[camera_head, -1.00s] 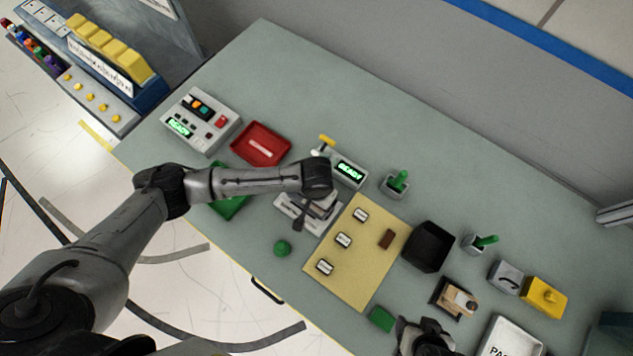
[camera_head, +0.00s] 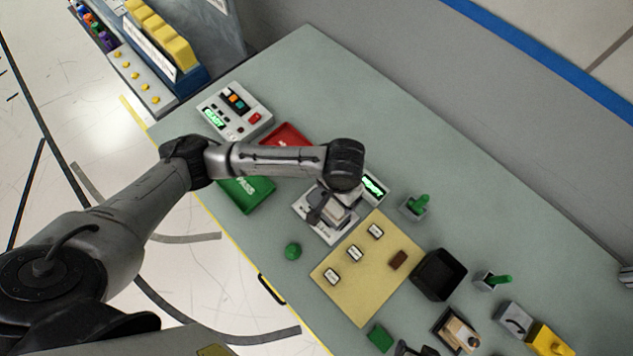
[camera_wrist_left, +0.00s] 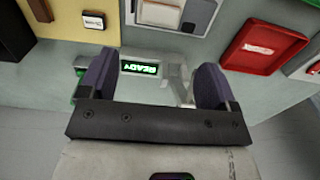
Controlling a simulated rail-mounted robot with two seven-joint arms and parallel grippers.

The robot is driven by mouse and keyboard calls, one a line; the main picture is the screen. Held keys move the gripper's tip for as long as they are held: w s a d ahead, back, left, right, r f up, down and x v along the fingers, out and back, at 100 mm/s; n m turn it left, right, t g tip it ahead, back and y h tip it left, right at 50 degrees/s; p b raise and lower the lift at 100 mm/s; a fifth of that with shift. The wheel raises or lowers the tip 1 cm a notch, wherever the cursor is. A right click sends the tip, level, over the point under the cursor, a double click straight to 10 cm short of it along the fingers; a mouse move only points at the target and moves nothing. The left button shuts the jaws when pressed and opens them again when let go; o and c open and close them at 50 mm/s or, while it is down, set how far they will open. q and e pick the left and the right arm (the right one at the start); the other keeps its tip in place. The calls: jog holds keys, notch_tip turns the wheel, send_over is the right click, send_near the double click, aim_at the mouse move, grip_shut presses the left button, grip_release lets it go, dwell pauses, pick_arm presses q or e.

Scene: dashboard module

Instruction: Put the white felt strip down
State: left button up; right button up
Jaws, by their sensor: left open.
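My left gripper (camera_wrist_left: 155,78) is open in the left wrist view, with its two dark fingers wide apart. I cannot tell whether that shape is the white felt strip, and I cannot identify the strip elsewhere. My right gripper (camera_head: 415,349) is partly cut off at the bottom edge.
A red tray (camera_head: 287,131) and a green PASS tray (camera_head: 247,195) lie partly under my left arm. A yellow mat (camera_head: 345,297) carries small labelled pieces and a brown block. A black bin (camera_head: 439,275) stands right of it. The table's far side is clear.

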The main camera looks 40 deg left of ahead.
pick_arm(q)
jog(key=shift+r, duration=0.1)
jog(key=s+d+f+m+t+h, duration=0.1)
jog(key=s+d+f+t+h, duration=0.2)
jog(key=s, duration=0.5)
jog(key=s+a+f+n+y, duration=0.1)
jog(key=s+a+f+y, duration=0.1)
jog(key=s+a, duration=1)
jog(key=shift+a+f+t+y, duration=0.25)
jog(key=shift+a+t+y, duration=0.05)
jog(key=shift+y, duration=0.1)
notch_tip(320, 180, up, 17)
jog(key=p, duration=1.7)
